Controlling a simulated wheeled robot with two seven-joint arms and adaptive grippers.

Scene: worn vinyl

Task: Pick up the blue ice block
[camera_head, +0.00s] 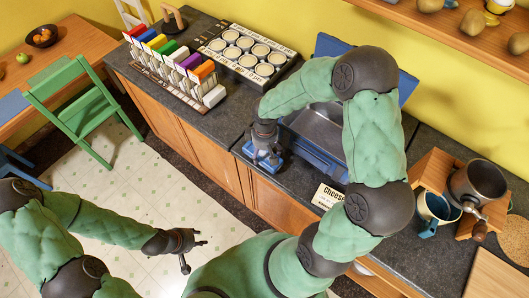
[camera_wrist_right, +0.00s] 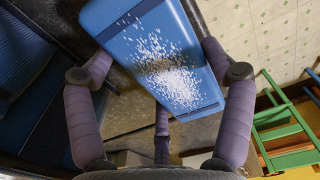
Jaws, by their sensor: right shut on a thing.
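The blue ice block (camera_wrist_right: 145,30) is a smooth blue slab with white frosty specks on its face. It sits between the purple fingers of my right gripper (camera_wrist_right: 152,62), which is shut on it. I cannot tell whether the block touches the counter. My left gripper (camera_head: 194,256) is open and empty, over the tiled floor.
A blue-rimmed sink (camera_head: 322,128) is right of the block. A rack of coloured cartons (camera_head: 176,66) and a tray of white cups (camera_head: 243,54) stand behind it. A Cheese card (camera_head: 328,196), a mug (camera_head: 437,210) and a metal pot (camera_head: 478,182) are to the right. A green chair (camera_head: 84,108) stands left.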

